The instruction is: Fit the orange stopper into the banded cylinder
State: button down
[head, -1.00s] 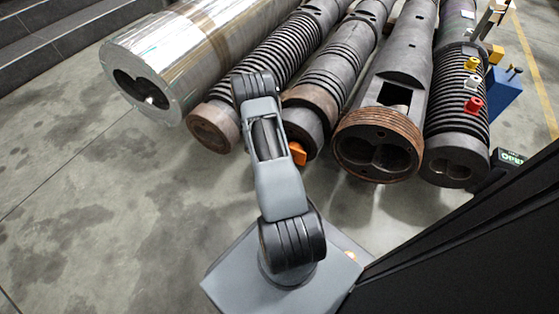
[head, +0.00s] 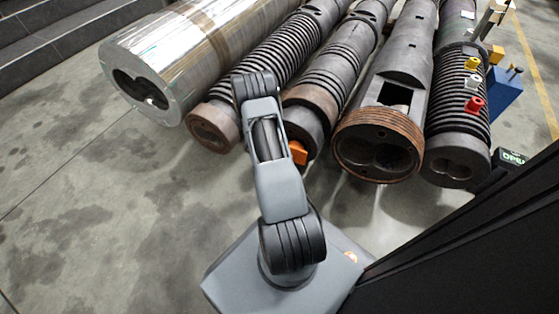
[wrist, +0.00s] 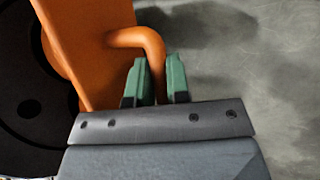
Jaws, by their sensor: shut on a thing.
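The orange stopper (head: 299,153) shows beside my arm in the head view, at the near end of the middle dark cylinder with ring bands (head: 333,72). In the wrist view the stopper (wrist: 85,45) is a broad plate with a bent bar handle. My gripper (wrist: 160,75) is shut on this handle with its green fingers on either side. A rounded orange part behind the plate meets the dark round end face (wrist: 28,130) at left. How deep it sits in the face cannot be told. My arm hides the gripper in the head view.
A shiny silver barrel (head: 185,50) and a dark ribbed cylinder (head: 255,85) lie to the left. A rusty-ended cylinder (head: 375,150) and another ribbed one (head: 457,120) lie to the right. A dark panel (head: 470,245) fills the lower right. Concrete floor is clear at lower left.

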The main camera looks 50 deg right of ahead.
jog(key=shift+w+d+b, duration=0.1)
jog(key=shift+w+d, duration=0.1)
jog(key=shift+d, duration=0.5)
jog(key=shift+w+d+b, duration=0.1)
jog(key=shift+w+d, duration=0.1)
jog(key=shift+d, duration=0.55)
jog(key=shift+w+d+b, duration=0.1)
jog(key=shift+w+d, duration=0.1)
jog(key=shift+d, duration=0.5)
jog(key=c, duration=1)
grip_release()
jog(key=p+v, duration=0.5)
jog(key=v, duration=0.9)
jog(key=shift+d+p, duration=0.1)
jog(key=shift+p, duration=0.25)
